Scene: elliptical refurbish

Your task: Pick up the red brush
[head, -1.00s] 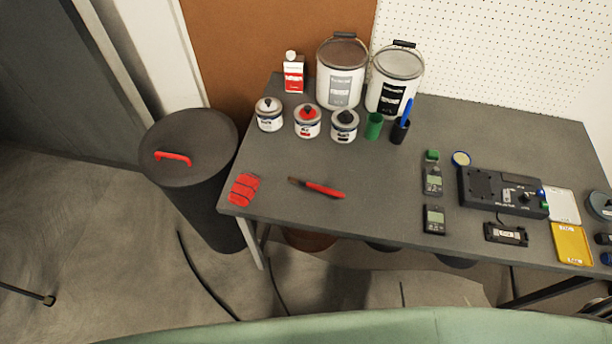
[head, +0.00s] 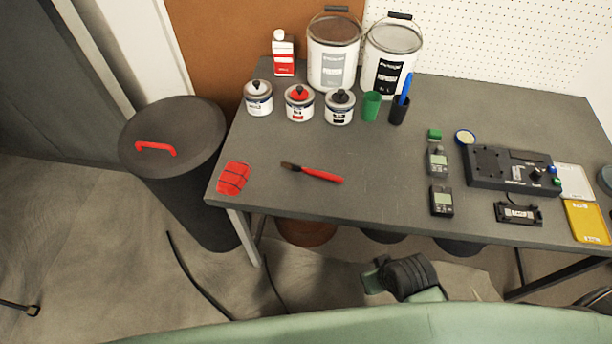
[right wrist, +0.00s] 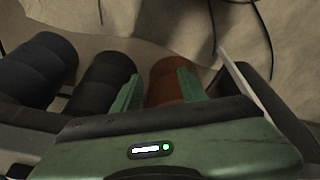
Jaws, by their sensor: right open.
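The red brush (head: 322,175) lies flat on the grey table (head: 390,180), near its front left part. Its red handle points right and its dark bristle end points left. My right gripper (right wrist: 158,82) is open in the right wrist view, with two green fingers apart and nothing held between them. In the head view a green and black part of my arm shows below the table's front edge, but its fingers cannot be made out there. The brush is not seen in the right wrist view. My left gripper is in neither view.
A red bundle (head: 233,178) lies left of the brush. Small paint cans (head: 299,103) and big buckets (head: 333,58) stand behind it. Meters (head: 441,200) lie to the right. A black bin (head: 172,140) stands left of the table. Brown (right wrist: 166,82) and dark (right wrist: 100,80) cylinders stand low.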

